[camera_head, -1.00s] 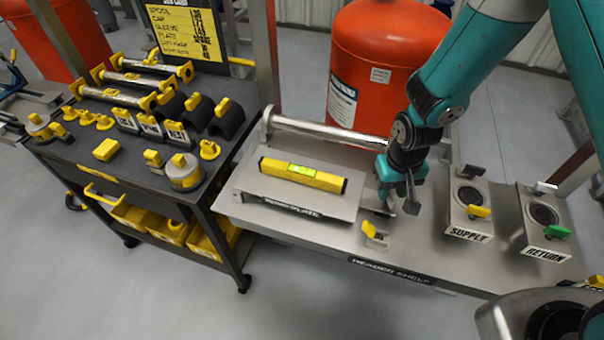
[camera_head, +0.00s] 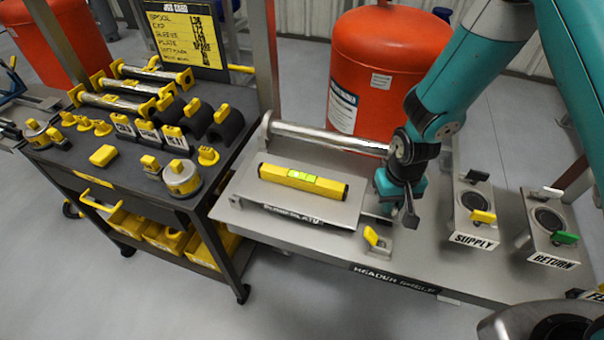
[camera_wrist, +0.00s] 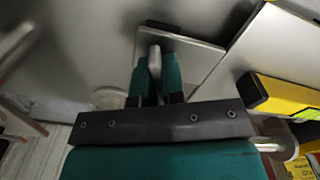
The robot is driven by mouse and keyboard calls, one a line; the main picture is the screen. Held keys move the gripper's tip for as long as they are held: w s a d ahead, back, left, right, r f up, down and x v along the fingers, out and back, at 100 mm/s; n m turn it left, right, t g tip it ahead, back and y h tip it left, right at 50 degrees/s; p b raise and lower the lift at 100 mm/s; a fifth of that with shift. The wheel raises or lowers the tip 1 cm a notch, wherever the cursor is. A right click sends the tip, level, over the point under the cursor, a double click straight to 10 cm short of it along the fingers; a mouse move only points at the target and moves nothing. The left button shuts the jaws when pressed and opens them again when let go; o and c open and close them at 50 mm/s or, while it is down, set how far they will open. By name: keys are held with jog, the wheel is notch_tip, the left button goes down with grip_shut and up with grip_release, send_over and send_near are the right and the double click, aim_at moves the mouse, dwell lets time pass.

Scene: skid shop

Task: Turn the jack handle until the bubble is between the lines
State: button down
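A yellow spirit level (camera_head: 270,172) lies on the grey plate (camera_head: 245,188); its green vial (camera_head: 303,176) is near its middle. The bubble and lines are too small to read. My gripper (camera_head: 404,208) points down beside the plate's right end. In the wrist view its two teal fingers (camera_wrist: 156,78) are close together, with a pale rounded piece (camera_wrist: 154,60) between or just beyond them. I cannot tell whether they grip it, or whether it is the jack handle. A small block with a yellow tab (camera_head: 371,236) sits just left of the gripper. The level also shows in the wrist view (camera_wrist: 288,97).
The header shelf (camera_head: 330,245) carries the supply block (camera_head: 470,222) and return block (camera_head: 545,240) to the right. A pipe (camera_head: 325,138) runs behind the plate. A red tank (camera_head: 385,60) stands behind. A dark cart (camera_head: 135,185) with yellow-handled parts is at left.

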jog(key=m, duration=0.3)
jog(key=shift+m, duration=0.4)
jog(key=shift+m, duration=1.5)
jog(key=m, duration=0.3)
jog(key=shift+p, duration=0.3)
jog(key=shift+m, duration=0.4)
